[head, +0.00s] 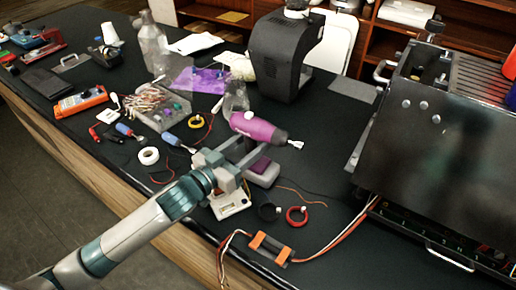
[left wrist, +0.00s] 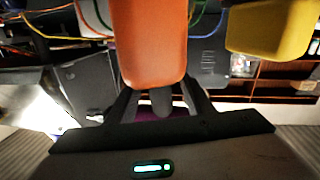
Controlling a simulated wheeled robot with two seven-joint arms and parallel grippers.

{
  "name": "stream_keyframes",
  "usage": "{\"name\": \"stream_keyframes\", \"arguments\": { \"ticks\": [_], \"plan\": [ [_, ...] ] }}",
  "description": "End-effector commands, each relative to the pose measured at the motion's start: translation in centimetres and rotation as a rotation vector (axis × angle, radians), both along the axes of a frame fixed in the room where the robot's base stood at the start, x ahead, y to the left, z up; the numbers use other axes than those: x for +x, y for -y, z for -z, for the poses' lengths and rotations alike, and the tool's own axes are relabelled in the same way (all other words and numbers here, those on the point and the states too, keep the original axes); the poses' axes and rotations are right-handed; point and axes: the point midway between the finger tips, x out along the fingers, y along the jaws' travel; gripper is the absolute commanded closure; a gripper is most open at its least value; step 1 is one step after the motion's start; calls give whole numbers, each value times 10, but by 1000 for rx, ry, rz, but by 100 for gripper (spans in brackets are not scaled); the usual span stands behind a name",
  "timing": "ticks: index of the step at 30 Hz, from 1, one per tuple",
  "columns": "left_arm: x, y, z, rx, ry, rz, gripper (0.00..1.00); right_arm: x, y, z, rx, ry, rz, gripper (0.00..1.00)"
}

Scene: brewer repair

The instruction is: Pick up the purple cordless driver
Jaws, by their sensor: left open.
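The purple cordless driver (head: 258,128) stands upright on the dark bench in the head view, its bit pointing right and its battery base at the bench top. My left gripper (head: 250,152) is open at the driver's handle, with its fingers reaching toward it from the left. The fingers hide part of the handle, and I cannot tell whether they touch it. In the left wrist view, a small dark purple patch (left wrist: 158,114) shows between the fingers. My right gripper is in neither view.
A clear bottle (head: 235,100) stands close behind the driver. Black (head: 268,211) and red (head: 297,215) wire rings lie in front. A large metal brewer (head: 430,140) stands at right and a black machine (head: 283,55) behind. A parts tray (head: 160,118) lies left.

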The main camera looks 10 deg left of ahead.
Motion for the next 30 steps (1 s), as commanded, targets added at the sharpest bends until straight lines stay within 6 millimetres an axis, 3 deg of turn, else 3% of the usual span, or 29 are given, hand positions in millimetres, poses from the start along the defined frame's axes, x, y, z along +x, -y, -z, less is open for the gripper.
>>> {"name": "stream_keyframes", "arguments": {
  "ticks": [13,14,18,20,30],
  "plan": [
    [0,0,0,0,0,0,53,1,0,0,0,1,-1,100],
    [0,0,0,0,0,0,55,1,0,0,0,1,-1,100],
    [0,0,0,0,0,0,89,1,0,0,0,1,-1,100],
    [0,0,0,0,0,0,100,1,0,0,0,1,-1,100],
    [0,1,-3,-3,7,1,100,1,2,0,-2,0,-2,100]
  ]
}}
